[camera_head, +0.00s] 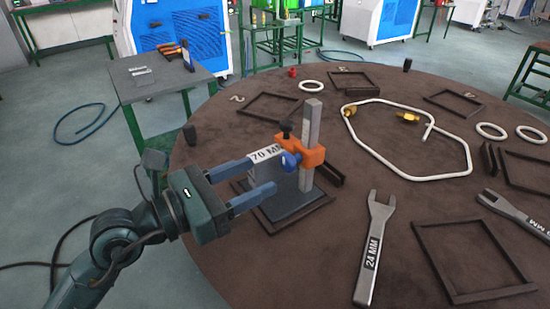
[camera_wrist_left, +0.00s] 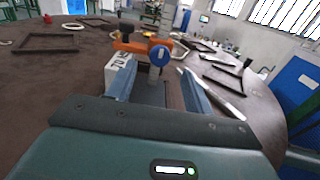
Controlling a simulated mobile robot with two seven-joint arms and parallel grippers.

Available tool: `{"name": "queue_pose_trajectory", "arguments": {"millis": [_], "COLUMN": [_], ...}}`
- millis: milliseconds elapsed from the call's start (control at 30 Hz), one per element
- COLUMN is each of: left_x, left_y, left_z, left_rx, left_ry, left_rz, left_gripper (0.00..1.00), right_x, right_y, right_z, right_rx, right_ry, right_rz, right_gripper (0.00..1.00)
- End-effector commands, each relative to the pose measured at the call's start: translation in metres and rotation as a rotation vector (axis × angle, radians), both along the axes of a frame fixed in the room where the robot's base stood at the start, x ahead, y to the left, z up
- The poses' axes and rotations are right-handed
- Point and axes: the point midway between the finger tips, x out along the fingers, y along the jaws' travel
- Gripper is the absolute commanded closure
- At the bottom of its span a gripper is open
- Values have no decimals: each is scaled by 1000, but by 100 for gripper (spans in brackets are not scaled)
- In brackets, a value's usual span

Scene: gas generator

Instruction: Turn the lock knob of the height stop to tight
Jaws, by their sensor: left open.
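The height stop has an upright grey post (camera_head: 311,125) on a flat grey base and an orange slider (camera_head: 314,157). A round blue knob (camera_head: 291,161) is on the slider's side facing my left gripper, and a black knob (camera_head: 286,128) stands on top. My left gripper (camera_head: 262,176) is open, its blue fingers reaching toward the slider. In the left wrist view, the blue knob (camera_wrist_left: 160,55) shows beyond the gap between the fingers, apart from them. A white part marked 70 MM (camera_head: 266,153) is by the upper fingertip; whether they touch is unclear.
A grey 24 MM wrench (camera_head: 372,250) lies right of the stop, with another wrench (camera_head: 515,213) farther right. A bent white tube (camera_head: 385,159) with brass fittings lies behind. Dark frames (camera_head: 468,262) and white rings (camera_head: 491,131) lie about the brown round table.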

Motion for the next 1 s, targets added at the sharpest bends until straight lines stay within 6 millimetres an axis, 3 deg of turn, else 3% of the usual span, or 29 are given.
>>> {"name": "queue_pose_trajectory", "arguments": {"millis": [133,300,700,1000], "left_x": [16,27,31,30], "left_y": [-23,-37,-42,-42], "left_z": [3,1,0,0], "left_rx": [-4,-2,-1,-1], "left_ry": [0,0,0,0], "left_rz": [-1,1,0,0], "left_gripper": [48,48,49,74], "right_x": [-1,-1,0,0], "right_y": [-1,0,0,1], "right_z": [6,7,7,7], "right_rx": [-16,-26,-28,-23], "right_ry": [0,-2,-2,-2], "right_rz": [9,16,17,12], "right_gripper": [64,64,64,64]}}
